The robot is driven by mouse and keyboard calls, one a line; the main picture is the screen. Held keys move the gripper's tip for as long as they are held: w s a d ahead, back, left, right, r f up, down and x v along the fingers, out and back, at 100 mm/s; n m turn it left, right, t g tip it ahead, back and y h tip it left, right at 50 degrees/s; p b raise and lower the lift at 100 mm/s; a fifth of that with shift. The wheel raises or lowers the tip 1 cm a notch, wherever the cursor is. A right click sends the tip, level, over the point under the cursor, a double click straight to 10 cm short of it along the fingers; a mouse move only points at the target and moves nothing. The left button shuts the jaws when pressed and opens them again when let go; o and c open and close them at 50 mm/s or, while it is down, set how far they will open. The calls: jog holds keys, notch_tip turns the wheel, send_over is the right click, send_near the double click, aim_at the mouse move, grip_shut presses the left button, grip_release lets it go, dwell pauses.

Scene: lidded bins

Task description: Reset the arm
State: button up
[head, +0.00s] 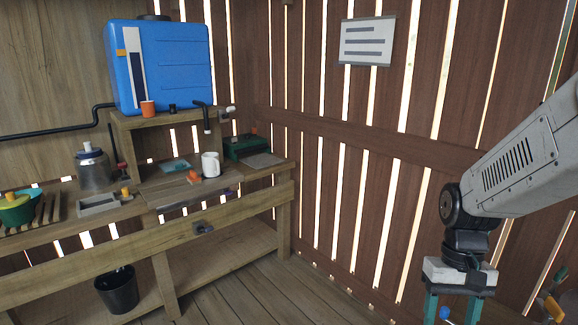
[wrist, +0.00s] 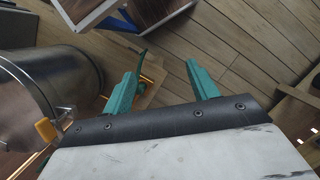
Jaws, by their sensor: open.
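My gripper (head: 453,307) hangs at the lower right of the head view, below my grey arm. Its two green fingers point down and run toward the bottom edge of the picture.
A blue tank (head: 165,65) stands on a raised shelf; a white mug (head: 210,164) and green box (head: 245,146) are on the bench. A black bucket (head: 117,290) is below. A large metal cylinder (wrist: 50,85) is left of my gripper.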

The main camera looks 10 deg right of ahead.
jog(key=s+a+r+n+t, duration=0.1)
jog(key=s+a+r+t, duration=0.1)
jog(key=r, duration=0.4)
jog(key=s+a+r+n+t+h, duration=0.1)
jog(key=s+a+r+n, duration=0.1)
jog(key=s+a+r, duration=0.2)
jog(key=shift+s+a+r+t, duration=0.4)
jog(key=shift+a+r, duration=0.45)
jog(key=shift+a, duration=0.3)
jog(key=shift+s+a+r, duration=0.1)
jog(key=shift+a+r, duration=0.2)
jog(key=shift+c, duration=0.2)
jog(key=shift+d, duration=0.1)
